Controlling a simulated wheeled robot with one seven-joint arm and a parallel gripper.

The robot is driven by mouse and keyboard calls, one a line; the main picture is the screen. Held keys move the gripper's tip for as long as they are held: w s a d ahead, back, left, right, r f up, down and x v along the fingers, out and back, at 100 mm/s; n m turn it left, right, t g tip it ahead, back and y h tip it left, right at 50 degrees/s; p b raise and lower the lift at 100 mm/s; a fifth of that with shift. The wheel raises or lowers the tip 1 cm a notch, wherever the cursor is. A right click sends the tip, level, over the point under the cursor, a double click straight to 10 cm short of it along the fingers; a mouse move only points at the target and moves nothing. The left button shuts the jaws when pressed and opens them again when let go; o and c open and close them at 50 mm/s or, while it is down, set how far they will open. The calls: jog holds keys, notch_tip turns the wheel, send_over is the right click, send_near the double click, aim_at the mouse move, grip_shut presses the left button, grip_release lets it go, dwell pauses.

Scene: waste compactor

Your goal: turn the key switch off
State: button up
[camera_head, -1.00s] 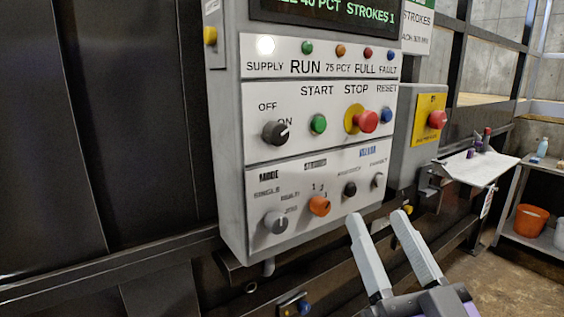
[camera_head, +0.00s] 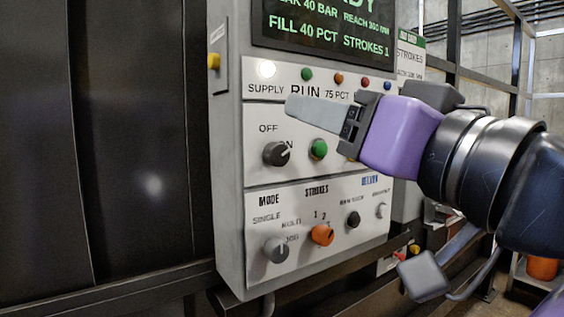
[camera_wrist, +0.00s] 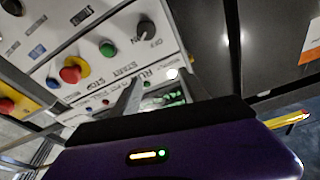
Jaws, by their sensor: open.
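The black rotary switch (camera_head: 276,153) marked OFF and ON is on the left of the grey control panel, its pointer toward ON. It also shows in the wrist view (camera_wrist: 147,33), near the top. My gripper (camera_head: 292,106) reaches in from the right in the head view, in front of the panel. Its fingertips are above the switch, near the supply and RUN labels, and look apart from the switch. In the wrist view the fingers (camera_wrist: 160,80) are spread with nothing between them. In the head view my gripper hides the STOP and RESET buttons.
A green START button (camera_head: 318,149) is just right of the switch. Below are a grey mode knob (camera_head: 276,250) and an orange strokes knob (camera_head: 321,235). The red stop button (camera_wrist: 72,70) shows in the wrist view. A lit display (camera_head: 325,28) is above.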

aim_at(280, 156)
jog(key=f+p, duration=0.1)
jog(key=p, duration=0.1)
jog(key=w+a+f+g+p, duration=0.1)
jog(key=f+p, duration=0.1)
jog(key=w+f+g+p, duration=0.1)
jog(key=p, duration=0.2)
jog(key=shift+a+f, duration=0.3)
jog(key=shift+a, duration=0.1)
jog(key=p, duration=0.6)
jog(key=shift+w+a, duration=0.15)
jog(key=shift+w, duration=0.1)
jog(key=shift+h, duration=0.4)
jog(key=shift+f+x, duration=0.15)
jog(key=shift+x, duration=1.15)
jog(key=shift+f+x, duration=0.15)
jog(key=shift+x, duration=1.15)
jog(key=shift+c, duration=0.4)
grip_shut()
